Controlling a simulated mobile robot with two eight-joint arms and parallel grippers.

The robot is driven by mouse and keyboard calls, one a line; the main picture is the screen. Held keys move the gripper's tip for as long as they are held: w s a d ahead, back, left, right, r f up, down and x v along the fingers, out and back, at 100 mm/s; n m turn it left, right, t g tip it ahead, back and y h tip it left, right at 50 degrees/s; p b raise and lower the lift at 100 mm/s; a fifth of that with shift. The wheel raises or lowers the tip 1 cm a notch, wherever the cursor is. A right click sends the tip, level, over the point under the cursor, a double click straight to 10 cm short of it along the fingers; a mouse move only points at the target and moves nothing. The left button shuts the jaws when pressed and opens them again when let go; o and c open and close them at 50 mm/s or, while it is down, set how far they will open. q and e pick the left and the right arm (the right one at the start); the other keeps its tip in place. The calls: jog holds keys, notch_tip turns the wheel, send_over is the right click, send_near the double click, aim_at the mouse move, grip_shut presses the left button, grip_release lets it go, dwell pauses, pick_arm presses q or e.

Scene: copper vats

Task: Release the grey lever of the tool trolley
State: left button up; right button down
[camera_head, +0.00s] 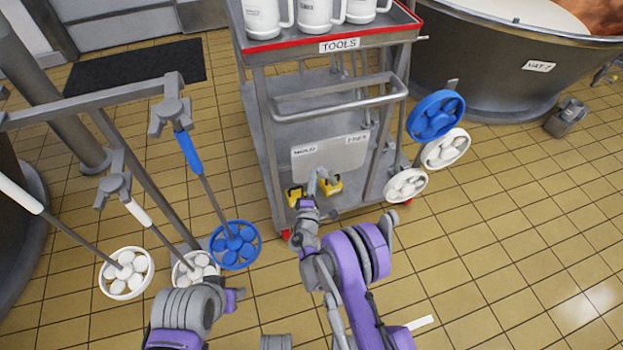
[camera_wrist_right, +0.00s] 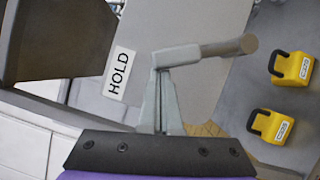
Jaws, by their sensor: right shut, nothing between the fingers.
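The tool trolley (camera_head: 345,46) has a red-edged top with a TOOLS label and a pale front plate (camera_head: 343,157) with a label at each upper corner. The small grey lever (camera_head: 322,176) is at the plate's lower edge. In the right wrist view, the lever (camera_wrist_right: 215,50) has a rounded bar pointing right, away from the HOLD label (camera_wrist_right: 118,73). My right gripper (camera_head: 311,192) is shut and empty. Its fingertips (camera_wrist_right: 160,68) overlap the lever's left end; I cannot tell whether they touch. Part of my left arm shows at the lower left, without clear fingers.
Yellow tagged blocks (camera_wrist_right: 292,68) with black handles lie near the lever. White mugs (camera_head: 315,16) stand on the trolley. Blue and white wheel-headed tools hang at right (camera_head: 436,117) and on a rack (camera_head: 90,104) at left. A vat (camera_head: 500,75) stands at upper right. Floor at lower right is clear.

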pick_arm(q)
jog(key=shift+s+r+p, duration=0.1)
jog(key=shift+r+p, duration=0.95)
jog(key=shift+r, duration=0.35)
pick_arm(e)
jog(key=w+d+r+m+g, duration=0.1)
jog(key=w+d+m+g, duration=0.1)
jog(key=d+m, duration=0.2)
jog(key=w+d+r+m+g+y, duration=0.1)
jog(key=d+m, duration=0.3)
jog(key=d, duration=0.3)
jog(key=shift+w+d+r+g, duration=0.25)
jog(key=shift+w+d+g, duration=0.05)
jog(key=shift+w+g, duration=0.1)
